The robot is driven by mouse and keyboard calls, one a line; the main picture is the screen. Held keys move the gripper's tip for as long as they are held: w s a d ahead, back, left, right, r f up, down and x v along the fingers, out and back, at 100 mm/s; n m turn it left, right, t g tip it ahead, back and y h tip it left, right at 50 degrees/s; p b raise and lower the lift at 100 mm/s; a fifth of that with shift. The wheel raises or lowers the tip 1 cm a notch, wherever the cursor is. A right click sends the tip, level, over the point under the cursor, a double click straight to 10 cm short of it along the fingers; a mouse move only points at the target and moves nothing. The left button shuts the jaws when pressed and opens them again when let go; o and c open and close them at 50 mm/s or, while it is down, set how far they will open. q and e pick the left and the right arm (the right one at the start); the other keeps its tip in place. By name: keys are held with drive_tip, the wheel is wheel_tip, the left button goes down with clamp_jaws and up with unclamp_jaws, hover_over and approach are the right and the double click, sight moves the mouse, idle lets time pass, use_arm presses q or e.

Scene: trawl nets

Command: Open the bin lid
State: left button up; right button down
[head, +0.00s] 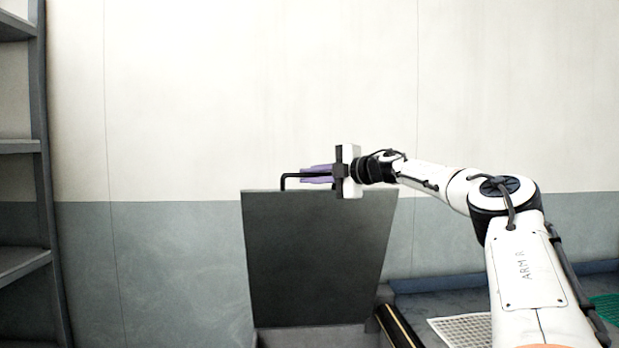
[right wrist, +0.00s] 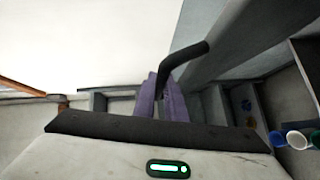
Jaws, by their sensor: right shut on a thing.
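The bin lid (head: 315,262) is a dark grey panel standing up steeply, nearly upright, above the bin (head: 310,338) in the head view. Only the bin's top edge shows at the bottom of the picture. A thin black bent handle (head: 284,183) stands on the lid's upper edge, and it also shows in the right wrist view (right wrist: 181,60). My right gripper (head: 316,174) has purple fingers and is shut on the handle. In the right wrist view its fingers (right wrist: 161,104) lie on both sides of the bar. My left gripper is not in view.
Grey shelving (head: 22,147) stands at the left. A pale wall with a grey lower band is behind the lid. A white grid (head: 462,330) and a black and yellow strip (head: 398,327) lie at the lower right. Cups (right wrist: 296,139) show at the right wrist view's right edge.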

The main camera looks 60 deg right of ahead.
drive_tip(key=shift+f, duration=0.1)
drive_tip(key=c, duration=1.8)
unclamp_jaws()
